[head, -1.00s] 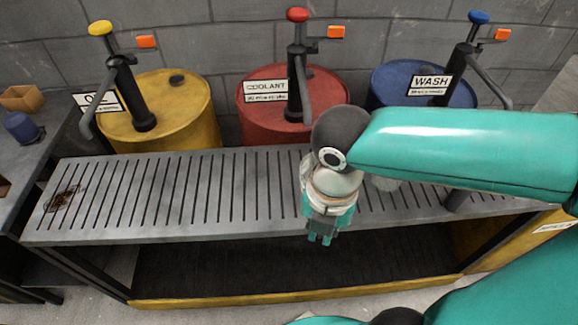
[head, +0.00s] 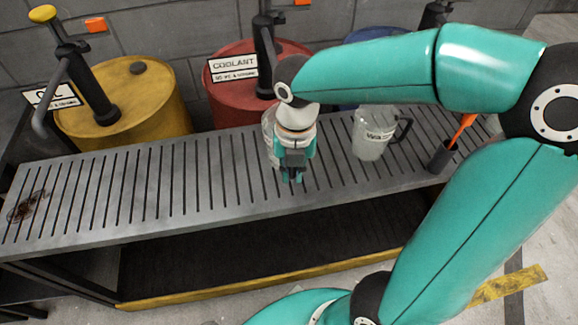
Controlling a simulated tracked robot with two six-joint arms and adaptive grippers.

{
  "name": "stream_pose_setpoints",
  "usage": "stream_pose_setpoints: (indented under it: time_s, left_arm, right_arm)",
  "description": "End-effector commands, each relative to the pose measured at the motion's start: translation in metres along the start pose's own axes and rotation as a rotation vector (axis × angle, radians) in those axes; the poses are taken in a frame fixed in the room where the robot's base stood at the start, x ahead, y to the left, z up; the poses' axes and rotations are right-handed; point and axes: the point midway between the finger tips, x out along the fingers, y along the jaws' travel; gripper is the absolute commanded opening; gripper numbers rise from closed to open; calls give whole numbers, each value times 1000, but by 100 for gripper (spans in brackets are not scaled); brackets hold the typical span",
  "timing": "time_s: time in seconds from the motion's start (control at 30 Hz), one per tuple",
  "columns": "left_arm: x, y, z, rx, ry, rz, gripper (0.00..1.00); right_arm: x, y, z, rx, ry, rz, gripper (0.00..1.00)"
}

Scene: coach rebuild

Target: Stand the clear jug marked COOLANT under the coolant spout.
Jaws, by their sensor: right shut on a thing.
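The red coolant drum (head: 235,106) stands behind the slatted bench, with a COOLANT sign (head: 234,66) and a black pump (head: 265,55). Its spout is hidden behind my right arm. My right gripper (head: 293,177) is over the bench in front of this drum, shut on a clear jug (head: 268,124). Only a strip of the jug shows, left of the gripper; its marking is hidden. It appears upright, but I cannot tell whether its base touches the slats or whether it is under the spout. My left gripper is not in view.
A clear jug marked WASH (head: 368,138) stands on the bench (head: 130,190) to the right. A dark holder (head: 440,157) with an orange-topped item is farther right. The yellow oil drum (head: 150,110) is at left; the blue drum is mostly hidden. The bench's left half is clear.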

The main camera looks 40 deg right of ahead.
Motion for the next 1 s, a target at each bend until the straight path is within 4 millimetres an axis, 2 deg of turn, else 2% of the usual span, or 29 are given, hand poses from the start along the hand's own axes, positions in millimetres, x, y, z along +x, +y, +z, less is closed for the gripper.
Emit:
stream_pose_setpoints:
  time_s: [0.3, 0.63, 0.67, 0.8, 1.0]
  left_arm:
    - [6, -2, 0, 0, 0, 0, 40]
    - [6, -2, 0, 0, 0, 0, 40]
    - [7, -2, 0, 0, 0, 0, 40]
    - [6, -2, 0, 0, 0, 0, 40]
    - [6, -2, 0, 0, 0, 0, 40]
  right_arm:
    - [21, 4, 25, 2, 0, -1, 0]
    - [23, 4, 26, 2, -1, 0, 0]
    - [24, 4, 26, 2, -1, 0, 14]
    - [23, 4, 26, 2, -1, 0, 38]
    - [23, 3, 26, 2, -1, 0, 38]
